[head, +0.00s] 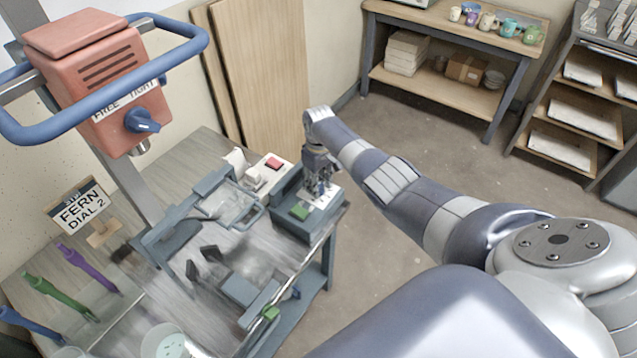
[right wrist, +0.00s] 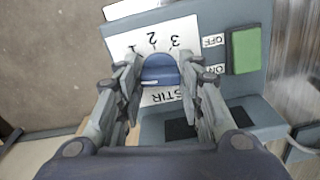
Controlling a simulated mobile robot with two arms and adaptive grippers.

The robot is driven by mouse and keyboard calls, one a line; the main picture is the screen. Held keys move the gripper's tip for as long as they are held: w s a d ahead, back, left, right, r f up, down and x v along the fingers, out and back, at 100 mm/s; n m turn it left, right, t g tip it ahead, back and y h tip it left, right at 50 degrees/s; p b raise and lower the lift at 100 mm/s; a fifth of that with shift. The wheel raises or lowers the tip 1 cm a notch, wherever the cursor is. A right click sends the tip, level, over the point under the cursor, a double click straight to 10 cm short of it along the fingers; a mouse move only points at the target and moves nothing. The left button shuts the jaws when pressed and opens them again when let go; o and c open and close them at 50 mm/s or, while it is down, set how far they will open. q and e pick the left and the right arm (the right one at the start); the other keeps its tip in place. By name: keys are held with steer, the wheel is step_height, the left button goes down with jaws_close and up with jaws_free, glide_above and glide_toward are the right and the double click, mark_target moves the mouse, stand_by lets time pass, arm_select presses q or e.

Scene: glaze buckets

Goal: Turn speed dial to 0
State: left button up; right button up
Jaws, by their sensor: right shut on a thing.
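The speed dial (right wrist: 160,70) is a blue knob on a white plate (right wrist: 128,40) in the right wrist view. The numbers 1, 2 and 3 and the word STIR are printed around it, upside down to me; I cannot make out a 0 or be sure where the dial points. My right gripper (right wrist: 158,84) is shut on the dial, one finger on each side. In the head view my right gripper (head: 322,186) reaches down onto the grey control box (head: 287,222) and hides the dial. My left gripper is not in view.
A green switch (right wrist: 244,51) marked OFF and ON sits beside the dial. A red button (head: 274,163) is behind the box. A pink motor head (head: 105,75) with a blue handle (head: 195,52) stands at left, near a FERN DIAL 2 sign (head: 78,207). Shelves (head: 450,85) stand at the back.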

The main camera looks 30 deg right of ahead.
stand_by(0.4)
steer(key=o, duration=1.1)
steer(key=shift+c, duration=0.2)
step_height(320, 180, up, 12)
